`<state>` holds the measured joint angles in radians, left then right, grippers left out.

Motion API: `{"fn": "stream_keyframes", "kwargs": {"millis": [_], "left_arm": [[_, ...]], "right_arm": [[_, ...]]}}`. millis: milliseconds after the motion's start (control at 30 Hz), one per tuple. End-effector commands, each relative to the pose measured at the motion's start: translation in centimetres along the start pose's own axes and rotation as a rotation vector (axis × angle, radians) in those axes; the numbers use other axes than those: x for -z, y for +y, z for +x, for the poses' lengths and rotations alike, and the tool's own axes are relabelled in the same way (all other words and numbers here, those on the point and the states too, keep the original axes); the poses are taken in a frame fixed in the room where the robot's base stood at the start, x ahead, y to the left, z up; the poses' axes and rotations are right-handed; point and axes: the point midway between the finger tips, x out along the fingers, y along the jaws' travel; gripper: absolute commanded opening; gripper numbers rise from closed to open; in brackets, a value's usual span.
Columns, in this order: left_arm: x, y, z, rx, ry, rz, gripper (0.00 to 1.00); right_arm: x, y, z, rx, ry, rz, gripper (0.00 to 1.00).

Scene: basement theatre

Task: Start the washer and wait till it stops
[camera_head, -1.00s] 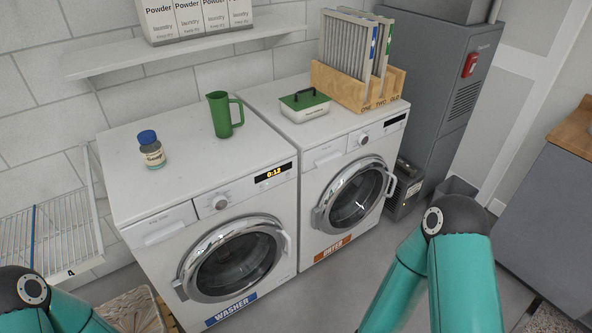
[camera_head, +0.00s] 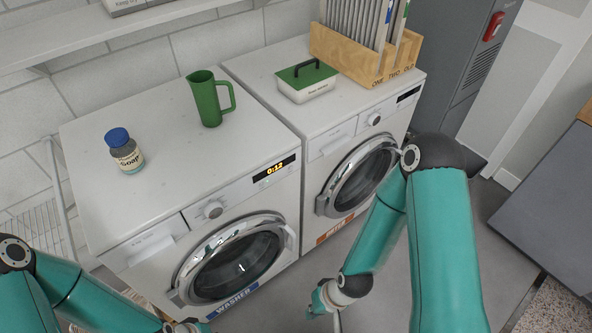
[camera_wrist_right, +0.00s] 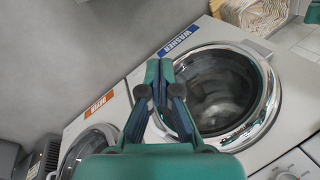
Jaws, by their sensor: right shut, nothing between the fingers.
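The washer (camera_head: 120,228) is the white machine with the blue WASHER label (camera_head: 232,302). Its round door (camera_head: 235,262) is shut, and its lit display (camera_head: 274,170) appears to read 0:12. The door glass also shows in the right wrist view (camera_wrist_right: 218,95), with a blurred pale load behind it. The washer knob (camera_head: 213,210) sits left of the display. My right gripper (camera_head: 318,301) is low in front of the machines, apart from them. In the right wrist view its fingers (camera_wrist_right: 158,66) are shut and empty. My left arm enters at lower left; its fingers cannot be made out.
The dryer (camera_head: 330,150) stands to the right, its door shut. A soap bottle (camera_head: 125,152) and green jug (camera_head: 208,103) stand on the washer. A green-lidded box (camera_head: 305,82) and wooden filter rack (camera_head: 345,55) stand on the dryer. The floor ahead is clear.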

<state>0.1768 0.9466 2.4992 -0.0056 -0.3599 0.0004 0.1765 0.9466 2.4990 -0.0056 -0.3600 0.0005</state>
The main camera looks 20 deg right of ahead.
Motion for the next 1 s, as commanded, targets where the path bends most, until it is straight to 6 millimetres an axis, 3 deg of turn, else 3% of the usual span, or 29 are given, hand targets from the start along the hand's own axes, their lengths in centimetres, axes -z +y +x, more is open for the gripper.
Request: {"fn": "stream_keyframes", "kwargs": {"millis": [167,267,367,467,600,700,833,1000], "left_arm": [[0.0,0.0,0.1,0.000,0.000,0.000,0.00],[0.0,-0.3,0.8,0.000,0.000,0.000,0.00],[0.0,-0.8,2.2,0.000,0.000,0.000,0.00],[0.0,-1.4,4.0,0.000,0.000,0.000,0.00],[0.1,-2.4,6.6,0.000,0.000,0.000,0.00],[0.1,-2.9,8.0,0.000,0.000,0.000,0.00],[0.1,-3.2,9.0,0.000,0.000,0.000,0.00],[0.1,-3.3,9.2,0.000,0.001,0.000,0.00]], "right_arm": [[0.2,0.1,0.1,0.002,0.009,0.006,0.00],[2.2,0.4,0.6,0.017,0.078,0.044,0.00],[6.5,1.1,1.0,0.070,0.233,0.135,0.00],[12.3,1.9,0.3,0.191,0.449,0.271,0.00],[19.7,2.8,-3.5,0.485,0.731,0.460,0.00],[22.7,3.1,-7.3,0.729,0.851,0.551,0.00],[24.1,3.2,-11.3,0.980,0.907,0.609,0.00],[24.3,3.2,-13.5,1.111,0.909,0.630,0.00]]}}
